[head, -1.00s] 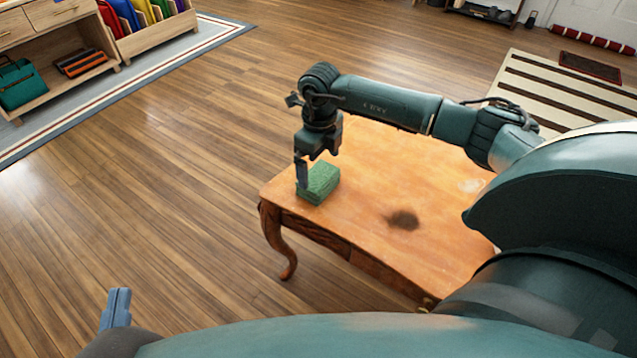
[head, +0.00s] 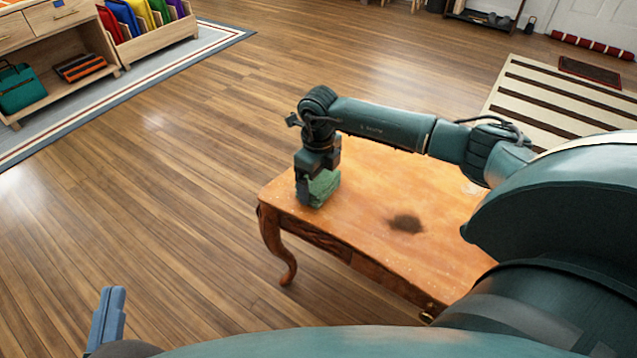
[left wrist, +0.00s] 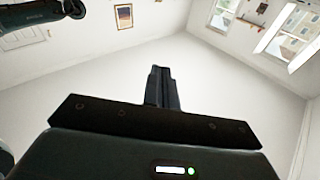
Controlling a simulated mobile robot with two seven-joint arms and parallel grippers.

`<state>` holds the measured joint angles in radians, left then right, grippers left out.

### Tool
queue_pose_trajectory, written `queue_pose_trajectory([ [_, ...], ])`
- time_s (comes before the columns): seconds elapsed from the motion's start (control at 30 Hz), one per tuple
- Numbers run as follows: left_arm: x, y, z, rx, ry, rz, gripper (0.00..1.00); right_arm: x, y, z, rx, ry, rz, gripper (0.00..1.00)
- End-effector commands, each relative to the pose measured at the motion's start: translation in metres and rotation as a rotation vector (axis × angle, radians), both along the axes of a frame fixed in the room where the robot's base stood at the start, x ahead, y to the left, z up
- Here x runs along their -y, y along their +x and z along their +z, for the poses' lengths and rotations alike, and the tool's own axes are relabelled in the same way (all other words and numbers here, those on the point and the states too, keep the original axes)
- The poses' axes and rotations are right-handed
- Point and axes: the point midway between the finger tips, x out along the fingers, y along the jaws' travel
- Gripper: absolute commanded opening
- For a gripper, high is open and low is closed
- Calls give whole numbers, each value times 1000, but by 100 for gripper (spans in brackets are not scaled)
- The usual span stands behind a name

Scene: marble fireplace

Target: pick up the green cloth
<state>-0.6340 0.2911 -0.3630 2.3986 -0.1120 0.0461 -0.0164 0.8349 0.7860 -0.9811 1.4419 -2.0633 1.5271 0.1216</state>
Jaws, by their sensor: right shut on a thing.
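The green cloth (head: 325,187) is a thick folded block at the far left corner of the wooden table (head: 370,195) in the head view. My right gripper (head: 308,190) reaches down over it from above and is shut on it. The gripper hides the cloth's upper and left parts. I cannot tell whether the cloth still touches the tabletop. My left gripper (head: 108,315) is at the lower left of the head view, over the floor, away from the table. Its fingers (left wrist: 163,88) lie together with nothing between them in the left wrist view.
A dark stain (head: 405,223) marks the tabletop. Wooden shelves (head: 70,50) with colourful items stand at the upper left on a bordered rug (head: 190,62). A striped rug (head: 545,100) lies at the upper right. The floor left of the table is clear.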

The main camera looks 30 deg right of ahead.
Motion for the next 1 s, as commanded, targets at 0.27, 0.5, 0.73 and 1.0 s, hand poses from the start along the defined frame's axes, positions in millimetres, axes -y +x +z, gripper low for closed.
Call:
queue_pose_trajectory([
  [0.27, -1, 1, 2, 0, 7, 3, 0, 0, 1, 8, 2, 0, 0, 68],
  [0.5, -4, 1, 11, 13, 53, 17, 0, 0, 1, 55, 4, -1, 1, 68],
  [0.73, -6, -3, 1, -8, 90, 28, 0, 0, 1, 92, 2, 0, 0, 68],
  [1.0, -6, -4, -2, -12, 92, 35, 0, 0, 0, 101, 0, -1, -1, 68],
])
